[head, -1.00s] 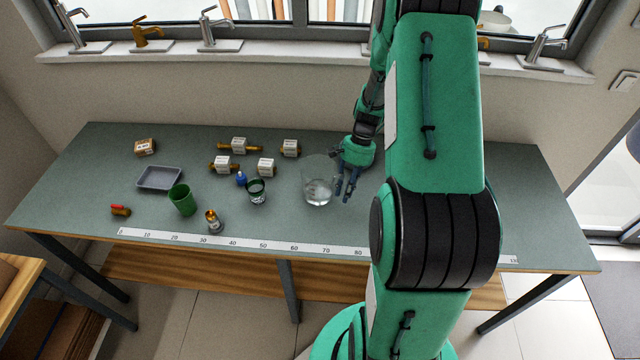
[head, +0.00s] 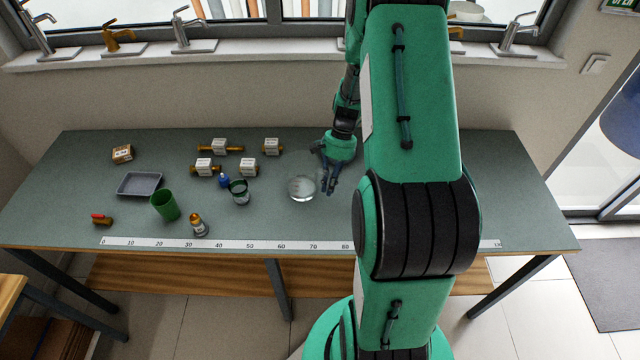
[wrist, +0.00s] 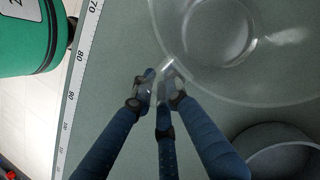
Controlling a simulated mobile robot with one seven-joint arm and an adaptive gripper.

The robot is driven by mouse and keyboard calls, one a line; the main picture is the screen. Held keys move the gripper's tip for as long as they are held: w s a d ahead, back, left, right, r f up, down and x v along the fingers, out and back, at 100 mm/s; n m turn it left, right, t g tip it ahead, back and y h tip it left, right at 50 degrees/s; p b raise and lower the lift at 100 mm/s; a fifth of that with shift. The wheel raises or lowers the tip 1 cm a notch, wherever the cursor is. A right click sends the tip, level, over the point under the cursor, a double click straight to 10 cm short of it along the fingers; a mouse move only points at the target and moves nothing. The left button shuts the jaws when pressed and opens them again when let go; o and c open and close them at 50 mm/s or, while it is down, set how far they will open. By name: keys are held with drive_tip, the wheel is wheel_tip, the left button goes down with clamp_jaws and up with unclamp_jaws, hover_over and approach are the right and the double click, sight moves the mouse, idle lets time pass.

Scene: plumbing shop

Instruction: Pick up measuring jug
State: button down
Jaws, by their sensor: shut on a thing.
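The measuring jug (head: 302,188) is clear and stands upright on the grey-green bench, right of the small bottles and cups. Its wide round mouth (wrist: 225,50) fills the upper right of the wrist view. My gripper (head: 328,187) is at the jug's right side, fingers pointing down. In the wrist view the blue fingers (wrist: 160,92) come together on a clear part at the jug's near edge. I cannot tell whether it is the handle or the wall. The jug's base seems to rest on the bench.
A green cup (head: 165,206), a dark-rimmed glass (head: 239,192), a small blue bottle (head: 224,181), a grey tray (head: 140,184) and several brass fittings stand to the left. A printed ruler (head: 220,243) runs along the front edge. A grey round rim (wrist: 285,140) shows at lower right in the wrist view.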

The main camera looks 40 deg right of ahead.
sight(329, 177)
drive_tip(key=shift+r, duration=0.4)
drive_tip(key=shift+r+p, duration=0.45)
drive_tip(key=shift+r, duration=1.05)
drive_tip(key=s+a+r+p, duration=0.1)
drive_tip(key=s+a, duration=0.8)
drive_tip(key=s, duration=0.4)
drive_tip(key=shift+r, duration=0.15)
